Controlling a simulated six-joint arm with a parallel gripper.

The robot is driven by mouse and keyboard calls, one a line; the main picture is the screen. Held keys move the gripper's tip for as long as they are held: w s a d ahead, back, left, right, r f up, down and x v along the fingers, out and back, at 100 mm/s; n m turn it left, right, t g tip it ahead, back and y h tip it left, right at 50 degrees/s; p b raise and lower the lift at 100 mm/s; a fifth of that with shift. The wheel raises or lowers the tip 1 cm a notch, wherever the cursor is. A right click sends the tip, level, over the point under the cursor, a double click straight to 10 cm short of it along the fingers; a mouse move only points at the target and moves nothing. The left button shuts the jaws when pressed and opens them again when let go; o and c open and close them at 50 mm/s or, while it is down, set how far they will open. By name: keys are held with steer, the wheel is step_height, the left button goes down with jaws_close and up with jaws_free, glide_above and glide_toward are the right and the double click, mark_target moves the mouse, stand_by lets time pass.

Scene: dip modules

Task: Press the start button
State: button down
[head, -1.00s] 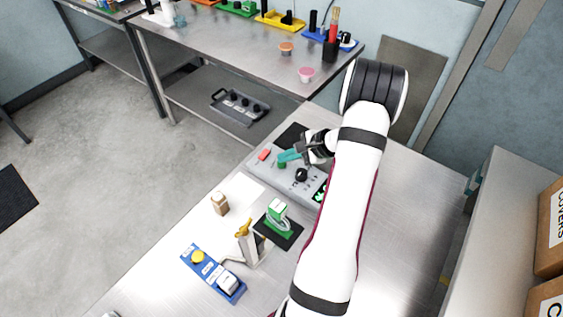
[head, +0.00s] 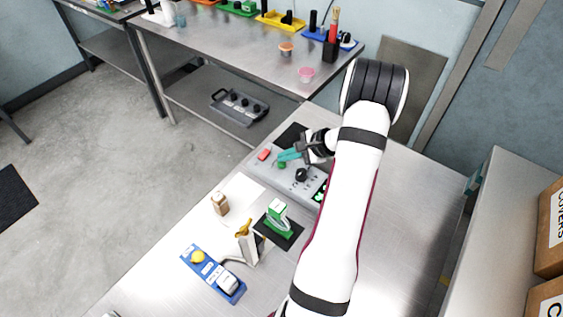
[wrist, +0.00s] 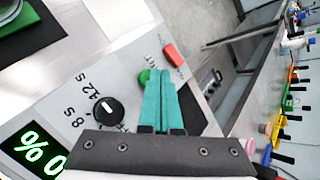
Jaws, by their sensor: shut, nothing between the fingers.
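A grey control panel (head: 310,184) lies on the near bench. It has a green button (head: 282,165), a red button (head: 264,154), a black knob (head: 302,175) and a dark display with green digits. My gripper (head: 280,156) has teal fingers that are shut with nothing between them. In the wrist view the fingertips (wrist: 164,72) are right beside the green button (wrist: 144,77) and partly cover it. The red button (wrist: 174,55) is just past the tips. The knob (wrist: 108,110) and display (wrist: 35,150) are to the left. I cannot tell whether the fingers touch the green button.
A green device on a black mat (head: 285,240), a small brown bottle (head: 220,204), a white stand with a yellow part (head: 248,248) and a blue tray (head: 203,264) are in front of the panel. Another bench (head: 220,60) stands behind. Bare bench top lies right of my arm.

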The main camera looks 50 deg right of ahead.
mark_target(286, 163)
steer(key=shift+r, duration=0.45)
steer(key=shift+r, duration=2.5)
